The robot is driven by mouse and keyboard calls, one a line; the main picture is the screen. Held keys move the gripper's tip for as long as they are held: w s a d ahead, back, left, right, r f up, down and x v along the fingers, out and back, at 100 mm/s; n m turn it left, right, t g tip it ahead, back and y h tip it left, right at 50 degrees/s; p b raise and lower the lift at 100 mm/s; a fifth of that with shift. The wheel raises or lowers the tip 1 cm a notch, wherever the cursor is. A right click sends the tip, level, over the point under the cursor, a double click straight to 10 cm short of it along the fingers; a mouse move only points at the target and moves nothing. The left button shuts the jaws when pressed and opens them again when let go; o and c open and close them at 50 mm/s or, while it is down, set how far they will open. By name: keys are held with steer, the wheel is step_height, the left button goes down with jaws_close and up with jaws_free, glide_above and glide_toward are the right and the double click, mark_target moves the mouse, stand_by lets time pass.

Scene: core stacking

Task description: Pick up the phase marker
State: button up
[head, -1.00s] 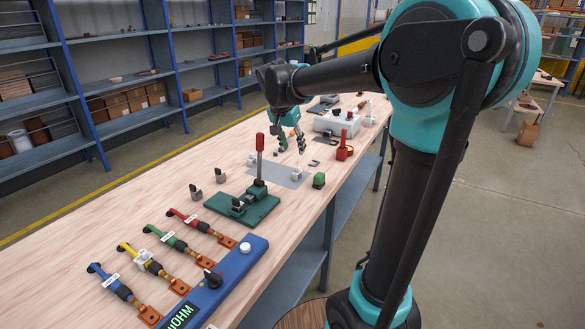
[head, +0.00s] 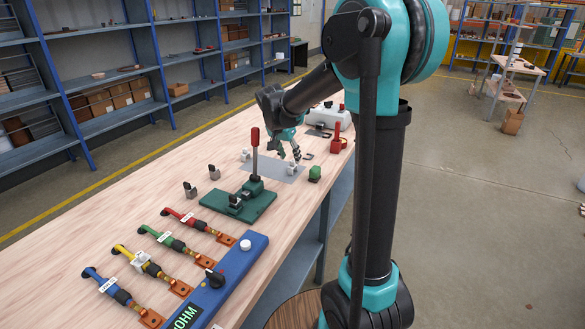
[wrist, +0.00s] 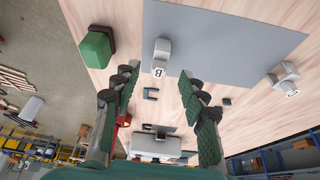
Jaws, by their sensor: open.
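Two small grey-white markers stand at the grey mat (wrist: 225,45) in the wrist view. The one lettered B (wrist: 161,57) is at its near-left edge, and the other (wrist: 286,77), apparently lettered C, is at the right edge. They also show in the head view, as a nearer marker (head: 290,169) and a farther one (head: 246,154). My gripper (head: 285,152) is low over the mat. In the wrist view, my gripper (wrist: 158,80) is open and empty, with marker B just beyond its fingertips, roughly centred between them. I cannot tell the exact height gap.
A green block (head: 314,173) sits beside the mat. A green-based press with a red lever (head: 255,150), two grey pieces (head: 190,189) and a blue meter box (head: 233,272) with coloured leads stand nearer.

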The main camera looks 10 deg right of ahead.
mark_target(292, 161)
steer(key=shift+x, duration=2.8)
steer(key=c, duration=0.9)
